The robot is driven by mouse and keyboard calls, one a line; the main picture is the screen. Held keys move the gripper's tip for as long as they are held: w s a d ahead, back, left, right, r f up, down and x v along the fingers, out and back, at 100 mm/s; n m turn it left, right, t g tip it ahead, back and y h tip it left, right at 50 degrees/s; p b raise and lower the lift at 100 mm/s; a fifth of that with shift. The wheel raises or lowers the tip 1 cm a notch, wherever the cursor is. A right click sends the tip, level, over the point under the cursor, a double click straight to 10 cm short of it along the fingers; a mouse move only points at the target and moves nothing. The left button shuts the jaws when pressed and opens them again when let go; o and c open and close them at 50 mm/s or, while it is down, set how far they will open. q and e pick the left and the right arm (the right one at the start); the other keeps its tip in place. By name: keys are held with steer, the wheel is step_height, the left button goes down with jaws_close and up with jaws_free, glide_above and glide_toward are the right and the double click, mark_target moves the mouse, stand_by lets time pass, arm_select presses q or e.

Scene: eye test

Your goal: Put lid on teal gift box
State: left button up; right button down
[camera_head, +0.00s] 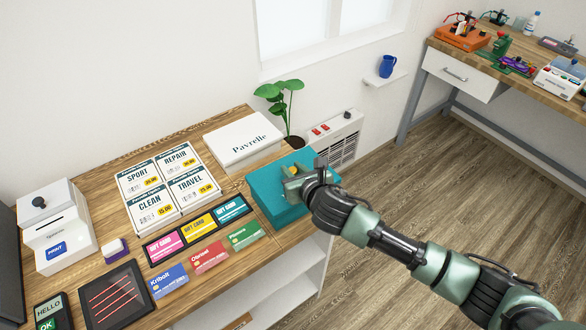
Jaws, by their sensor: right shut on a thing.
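The teal gift box (268,208) stands at the right end of the wooden counter. A flat teal top, which looks like its lid (264,180), covers it. The seam between lid and box is too small to make out, so I cannot tell whether the lid sits fully down. My right gripper (291,183) is over the top, shut on the lid near its middle; a small yellowish part shows beside the fingers. The gripper and wrist hide the box's right part. My left gripper is not in view.
A white Pavrelle box (241,143) and a potted plant (281,98) stand behind the teal box. Gift cards (200,225) and price signs (167,184) lie to its left. A white heater (334,140) is by the wall. Open floor lies right of the counter.

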steer(key=shift+f+b, duration=0.7)
steer(key=shift+f, duration=0.55)
stand_by(0.8)
steer(key=c, duration=1.1)
jaws_free()
steer(key=shift+b+v, duration=0.55)
steer(key=shift+v, duration=3.4)
